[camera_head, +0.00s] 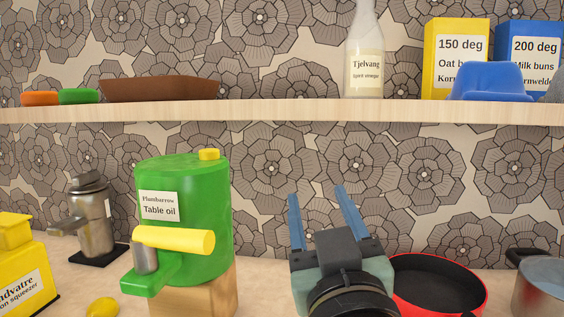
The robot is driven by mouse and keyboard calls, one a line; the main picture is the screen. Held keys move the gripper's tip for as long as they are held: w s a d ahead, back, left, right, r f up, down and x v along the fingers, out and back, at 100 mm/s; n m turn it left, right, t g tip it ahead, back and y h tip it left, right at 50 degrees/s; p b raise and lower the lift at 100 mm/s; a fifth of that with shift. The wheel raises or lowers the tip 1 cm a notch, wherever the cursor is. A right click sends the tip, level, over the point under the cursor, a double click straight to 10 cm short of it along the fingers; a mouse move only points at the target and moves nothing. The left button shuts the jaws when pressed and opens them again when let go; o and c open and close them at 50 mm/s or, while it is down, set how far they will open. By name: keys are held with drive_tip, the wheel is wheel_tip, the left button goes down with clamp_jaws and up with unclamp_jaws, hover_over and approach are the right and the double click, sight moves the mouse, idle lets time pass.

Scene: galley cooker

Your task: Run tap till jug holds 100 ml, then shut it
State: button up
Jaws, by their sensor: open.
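A green drum (190,208) labelled "Table oil" stands on a wooden block (208,298) left of centre. A yellow bar-like handle (175,240) lies roughly level across its front. Below the handle are a short grey cylinder (145,258) and a green ledge (150,279) sticking out to the left. I cannot tell whether the cylinder is the spout or a small vessel. No measuring jug or liquid stream can be made out. My gripper (317,191) is open and empty, right of the drum and apart from it, its blue fingers pointing up and away.
A metal device (92,210) on a black base and a yellow lemon squeezer box (22,265) stand left; a lemon (102,307) lies in front. A red-rimmed pan (438,285) and steel pot (542,286) are right. A shelf (280,112) crosses above my gripper.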

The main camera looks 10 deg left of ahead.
drive_tip(key=w+f+n+g+y+p, duration=0.2)
drive_tip(key=w+f+g+p, duration=0.1)
drive_tip(key=w+g+p, duration=0.15)
drive_tip(key=n+g+y+p, duration=1.2)
drive_tip(key=n+g+p, duration=0.15)
drive_tip(key=p, duration=0.85)
approach(152, 236)
drive_tip(key=shift+m+g, duration=0.35)
drive_tip(key=shift+g, duration=0.15)
drive_tip(key=a+p, duration=0.1)
drive_tip(key=a, duration=0.1)
drive_tip(key=w+a+p, duration=0.1)
drive_tip(key=a, duration=0.1)
drive_tip(key=w+a+p, duration=0.1)
drive_tip(key=a, duration=0.1)
drive_tip(key=shift+f+p, duration=0.1)
drive_tip(key=shift+p, duration=0.25)
drive_tip(key=shift+a+f, duration=0.1)
drive_tip(key=shift+a, duration=0.5)
clamp_jaws()
drive_tip(key=shift+w, duration=0.1)
